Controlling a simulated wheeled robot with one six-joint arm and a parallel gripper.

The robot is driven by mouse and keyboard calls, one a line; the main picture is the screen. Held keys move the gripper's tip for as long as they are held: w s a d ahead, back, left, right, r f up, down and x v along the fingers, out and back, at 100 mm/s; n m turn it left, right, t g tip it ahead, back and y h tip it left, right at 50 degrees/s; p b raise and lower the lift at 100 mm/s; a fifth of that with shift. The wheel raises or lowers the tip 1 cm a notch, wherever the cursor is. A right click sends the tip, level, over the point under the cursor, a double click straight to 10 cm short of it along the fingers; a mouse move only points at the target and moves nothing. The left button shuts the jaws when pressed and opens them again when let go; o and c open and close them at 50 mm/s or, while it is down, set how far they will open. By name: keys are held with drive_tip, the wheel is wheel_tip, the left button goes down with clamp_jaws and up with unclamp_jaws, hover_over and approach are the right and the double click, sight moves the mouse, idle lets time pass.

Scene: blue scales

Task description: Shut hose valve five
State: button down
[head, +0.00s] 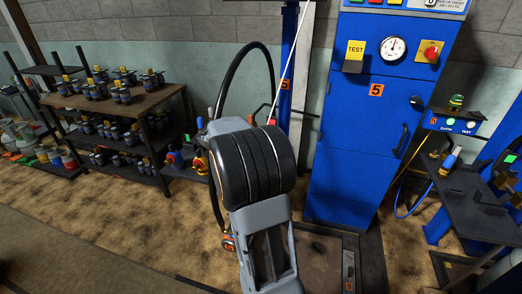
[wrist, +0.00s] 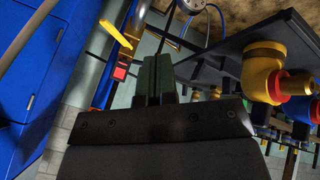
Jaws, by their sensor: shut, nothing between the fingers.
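In the wrist view, my gripper (wrist: 158,78) is shut and empty, its two dark green fingers together. A yellow lever (wrist: 117,34) shows left of and above the fingertips, apart from them, beside a grey pipe. A small red part (wrist: 121,72) is below it. I cannot tell for sure whether this lever is hose valve five. In the head view, a black hose (head: 225,85) arches behind my arm, beside a blue post with an orange 5 tag (head: 285,84). My arm hides the gripper and the middle of the hose there.
A blue cabinet (head: 345,150) labelled 5, with a gauge (head: 393,48) and red knob (head: 431,51), stands right of my arm. Racks of fittings (head: 120,102) stand left. A dark side table (head: 470,190) is at right.

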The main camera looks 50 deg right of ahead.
drive_tip(key=shift+m+h, duration=0.5)
drive_tip(key=d+f, duration=0.2)
drive_tip(key=d, duration=0.2)
drive_tip(key=w+d+f, duration=0.1)
drive_tip(key=d+f, duration=0.2)
drive_tip(key=d, duration=0.2)
drive_tip(key=d+f, duration=0.3)
drive_tip(key=d, duration=0.1)
drive_tip(key=shift+w+d, duration=0.35)
drive_tip(key=shift+w, duration=0.05)
drive_tip(key=shift+s+d+f, duration=0.1)
drive_tip(key=shift+s+d, duration=0.3)
drive_tip(key=shift+d, duration=0.4)
